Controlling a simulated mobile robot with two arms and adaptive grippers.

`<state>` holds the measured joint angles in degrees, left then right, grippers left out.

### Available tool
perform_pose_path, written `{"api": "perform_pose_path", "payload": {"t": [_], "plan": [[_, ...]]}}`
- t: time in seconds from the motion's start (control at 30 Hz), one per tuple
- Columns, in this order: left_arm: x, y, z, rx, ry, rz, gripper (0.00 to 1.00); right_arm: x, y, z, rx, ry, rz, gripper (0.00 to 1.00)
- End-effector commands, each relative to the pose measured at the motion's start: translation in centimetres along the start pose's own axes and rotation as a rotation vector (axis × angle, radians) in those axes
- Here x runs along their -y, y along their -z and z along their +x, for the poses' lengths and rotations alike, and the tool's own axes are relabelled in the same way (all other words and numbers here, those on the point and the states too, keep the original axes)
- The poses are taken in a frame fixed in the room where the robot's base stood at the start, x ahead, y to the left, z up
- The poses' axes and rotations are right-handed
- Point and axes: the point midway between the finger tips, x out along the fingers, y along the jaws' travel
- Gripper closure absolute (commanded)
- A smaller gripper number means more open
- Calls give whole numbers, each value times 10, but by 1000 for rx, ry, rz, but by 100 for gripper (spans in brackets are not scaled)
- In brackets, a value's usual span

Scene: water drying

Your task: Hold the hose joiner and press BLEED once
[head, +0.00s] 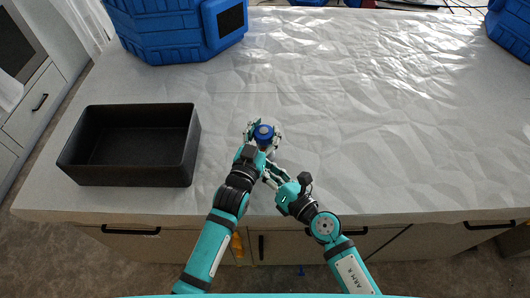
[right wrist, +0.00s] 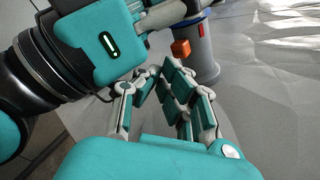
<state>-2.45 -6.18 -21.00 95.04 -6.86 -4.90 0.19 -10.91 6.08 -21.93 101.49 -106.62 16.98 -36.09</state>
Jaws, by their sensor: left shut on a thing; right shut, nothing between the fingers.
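The hose joiner (head: 264,131) stands on the table near the middle, with a blue top in the head view. In the right wrist view it is a grey cylinder (right wrist: 202,65) with an orange-red block (right wrist: 180,48) on its side; I cannot read a BLEED label. My left gripper (head: 263,136) is shut around the joiner, and part of it also shows in the right wrist view. My right gripper (head: 268,170) is shut and empty, just in front of the joiner. Its fingertips (right wrist: 164,68) are near the orange-red block, apart from it.
An empty black open bin (head: 84,176) stands at the left of the table. A large blue case (head: 180,30) is at the back left, and another blue object (head: 512,28) is at the back right corner. The wrinkled pale tabletop (head: 400,120) is clear on the right.

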Motion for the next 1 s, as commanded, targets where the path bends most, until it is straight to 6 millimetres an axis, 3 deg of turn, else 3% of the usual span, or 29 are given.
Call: {"api": "perform_pose_path", "payload": {"t": [1.0], "plan": [[0, -2, 0, 3, 0, 0, 100, 5, -6, 10, 1, 0, 0, 100]]}}
